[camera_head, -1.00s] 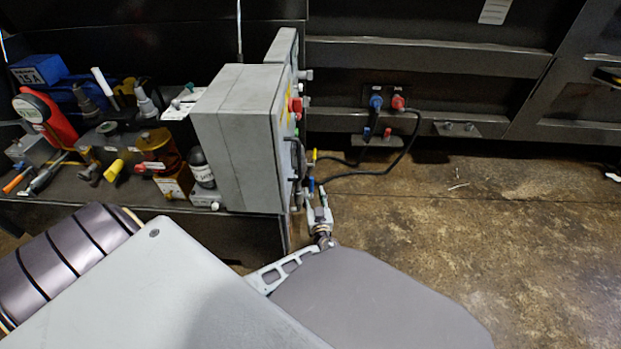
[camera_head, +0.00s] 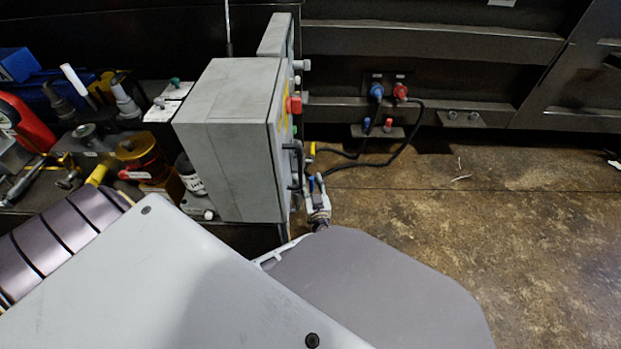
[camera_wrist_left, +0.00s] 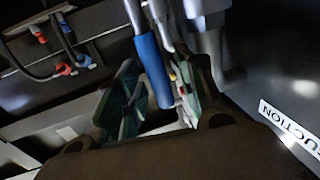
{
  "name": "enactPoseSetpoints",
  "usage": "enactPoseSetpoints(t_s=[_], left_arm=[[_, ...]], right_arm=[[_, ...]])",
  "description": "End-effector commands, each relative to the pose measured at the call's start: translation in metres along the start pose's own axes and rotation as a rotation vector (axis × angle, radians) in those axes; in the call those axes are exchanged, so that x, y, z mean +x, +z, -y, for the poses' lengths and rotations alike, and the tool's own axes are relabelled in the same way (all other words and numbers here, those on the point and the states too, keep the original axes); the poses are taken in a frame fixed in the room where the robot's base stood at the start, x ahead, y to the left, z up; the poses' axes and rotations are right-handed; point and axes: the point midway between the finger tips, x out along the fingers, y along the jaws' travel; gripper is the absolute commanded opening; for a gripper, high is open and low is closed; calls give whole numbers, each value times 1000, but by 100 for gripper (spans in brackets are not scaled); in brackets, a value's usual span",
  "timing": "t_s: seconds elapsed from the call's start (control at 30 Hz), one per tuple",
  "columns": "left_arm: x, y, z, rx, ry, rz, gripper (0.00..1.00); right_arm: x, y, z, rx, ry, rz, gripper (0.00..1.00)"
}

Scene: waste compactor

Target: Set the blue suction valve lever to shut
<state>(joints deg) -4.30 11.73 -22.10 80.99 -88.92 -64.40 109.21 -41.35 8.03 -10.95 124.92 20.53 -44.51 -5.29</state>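The blue suction valve lever (camera_wrist_left: 153,70) shows in the left wrist view as a long blue sleeve slanting down between my left gripper's two fingers. My left gripper (camera_wrist_left: 160,100) is open, with one green-padded finger on each side of the lever's lower end. A gap shows on the right; I cannot tell whether the left finger touches it. In the head view my left gripper (camera_head: 317,198) is beside the lower right edge of the grey box, and only a small bit of blue (camera_head: 311,184) shows at its tips. My right gripper is in neither view.
The grey control box (camera_head: 230,140) stands just left of the gripper, with a dark handle on its side. A yellow lever (camera_head: 312,149) is just above. Black hoses (camera_head: 385,161) run behind to blue and red couplings. The floor to the right is mostly clear.

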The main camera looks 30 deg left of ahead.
Motion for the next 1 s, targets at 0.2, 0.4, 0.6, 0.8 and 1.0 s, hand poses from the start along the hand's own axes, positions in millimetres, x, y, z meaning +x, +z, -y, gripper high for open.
enactPoseSetpoints(t_s=[0.2, 0.4, 0.6, 0.8, 1.0], left_arm=[[-2, 0, 0, 0, 0, 0, 38], [-2, 0, 0, 0, 0, 0, 38], [-2, 0, 0, 0, 0, 0, 19], [-2, 0, 0, 0, 0, 0, 0], [-1, 0, 0, 0, 0, 0, 0]], right_arm=[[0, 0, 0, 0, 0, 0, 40], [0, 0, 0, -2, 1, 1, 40], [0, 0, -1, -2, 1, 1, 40], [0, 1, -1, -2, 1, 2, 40], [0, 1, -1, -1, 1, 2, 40]])
